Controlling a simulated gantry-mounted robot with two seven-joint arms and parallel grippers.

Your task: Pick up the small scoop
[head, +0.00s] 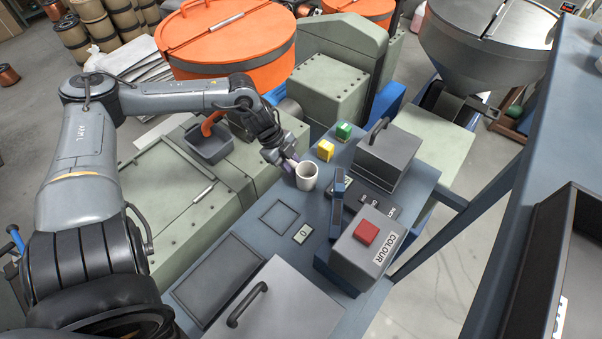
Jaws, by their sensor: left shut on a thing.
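The small scoop (307,178) looks like a white, round cup with its open mouth facing up. It is at the far part of the blue-grey bench, left of the yellow block. The fingers hide most of the handle. I cannot tell whether the scoop touches the bench top. My right gripper is not in view.
A larger grey scoop with an orange handle (208,143) lies on the green machine to the left. A yellow block (325,151), green block (343,131), grey lidded box (385,160) and box with a red button (367,232) stand around the bench (262,190).

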